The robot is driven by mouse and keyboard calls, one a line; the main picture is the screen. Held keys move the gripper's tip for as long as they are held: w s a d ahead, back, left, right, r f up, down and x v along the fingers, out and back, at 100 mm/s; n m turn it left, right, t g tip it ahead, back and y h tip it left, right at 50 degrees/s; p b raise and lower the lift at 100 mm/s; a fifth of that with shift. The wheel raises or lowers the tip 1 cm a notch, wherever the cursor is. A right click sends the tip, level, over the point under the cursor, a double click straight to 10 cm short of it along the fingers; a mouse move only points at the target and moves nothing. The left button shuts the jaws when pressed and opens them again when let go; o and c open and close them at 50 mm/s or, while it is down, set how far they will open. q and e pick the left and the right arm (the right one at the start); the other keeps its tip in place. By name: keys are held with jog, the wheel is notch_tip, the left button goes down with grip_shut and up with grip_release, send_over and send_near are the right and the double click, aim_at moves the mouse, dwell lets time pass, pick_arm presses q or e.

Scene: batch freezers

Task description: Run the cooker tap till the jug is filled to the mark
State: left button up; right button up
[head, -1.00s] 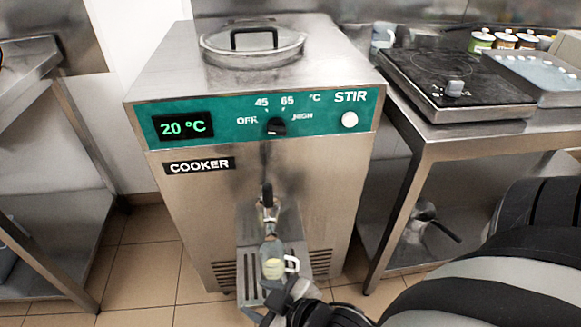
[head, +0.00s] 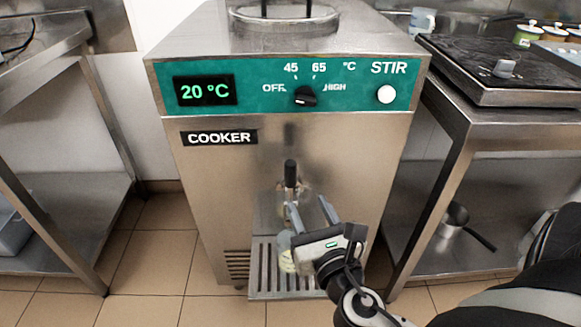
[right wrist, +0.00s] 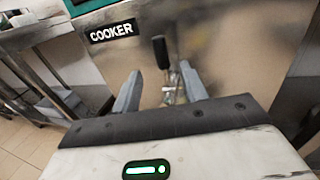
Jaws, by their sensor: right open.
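The cooker (head: 220,190) stands ahead, with a black tap lever (head: 290,175) upright on its front. The lever also shows in the right wrist view (right wrist: 161,52), beyond and between my fingers. The jug (head: 286,256) stands on the slatted drip tray (head: 264,282) below the tap, with something pale yellow showing in it. My right gripper hides much of the jug, and I cannot make out its mark or level. My right gripper (head: 308,204) is open and empty, just in front of the tap and below the lever's top. My left gripper is out of view.
The teal panel shows 20 °C, with a black knob (head: 305,96) and a white STIR button (head: 386,94). A steel table (head: 500,125) with a black hob (head: 495,68) stands at right, a pan (head: 452,220) beneath. Another steel table (head: 45,55) is at left.

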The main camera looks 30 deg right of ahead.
aim_at(292, 174)
jog(key=p+x, duration=0.1)
jog(key=x, duration=1.1)
jog(key=shift+w, duration=0.1)
grip_shut()
jog(key=shift+f, duration=0.1)
